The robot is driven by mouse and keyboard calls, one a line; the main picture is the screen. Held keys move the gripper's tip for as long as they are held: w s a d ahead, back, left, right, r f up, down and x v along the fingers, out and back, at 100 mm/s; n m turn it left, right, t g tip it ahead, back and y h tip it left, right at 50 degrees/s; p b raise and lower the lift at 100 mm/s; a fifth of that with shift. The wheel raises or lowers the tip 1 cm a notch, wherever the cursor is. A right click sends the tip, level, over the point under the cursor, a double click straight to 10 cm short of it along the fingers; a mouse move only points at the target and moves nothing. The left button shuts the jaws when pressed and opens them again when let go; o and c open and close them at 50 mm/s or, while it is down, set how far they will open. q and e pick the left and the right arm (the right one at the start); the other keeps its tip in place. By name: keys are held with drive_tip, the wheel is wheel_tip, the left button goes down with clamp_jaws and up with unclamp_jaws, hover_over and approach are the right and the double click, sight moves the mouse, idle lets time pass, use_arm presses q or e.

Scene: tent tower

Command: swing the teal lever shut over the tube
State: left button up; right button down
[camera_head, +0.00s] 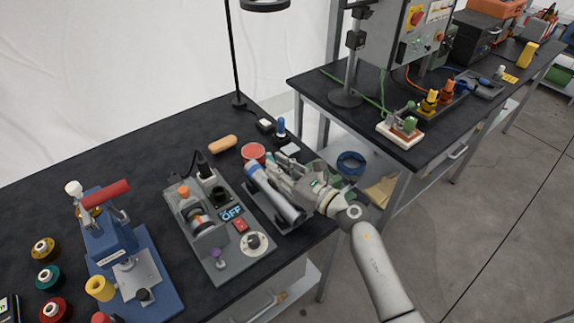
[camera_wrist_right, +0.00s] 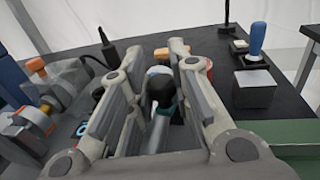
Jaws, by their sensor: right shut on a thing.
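The tube is a grey cylinder with a blue and white end (camera_head: 254,169), lying slanted in a dark cradle on the black bench in the head view. My right gripper (camera_head: 280,172) reaches in from the right over the tube's upper side. In the right wrist view its fingers stand on both sides of the lever, which shows a black knob, a teal band (camera_wrist_right: 171,107) and a pale shaft. The gripper is shut on the lever. In the head view the fingers mostly hide the lever, so its angle to the tube is unclear. My left gripper is not in view.
A grey device with an OFF display (camera_head: 231,213) stands close left of the cradle. A blue press (camera_head: 110,245) with a red handle stands farther left. A red round tin (camera_head: 253,152), a blue-handled tool (camera_head: 280,127) and a grey block (camera_wrist_right: 254,89) are near the gripper.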

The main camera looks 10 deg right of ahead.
drive_tip(key=c, duration=1.3)
unclamp_jaws()
drive_tip(key=v, duration=1.2)
drive_tip(key=shift+d, duration=0.1)
drive_tip(key=shift+c, duration=0.4)
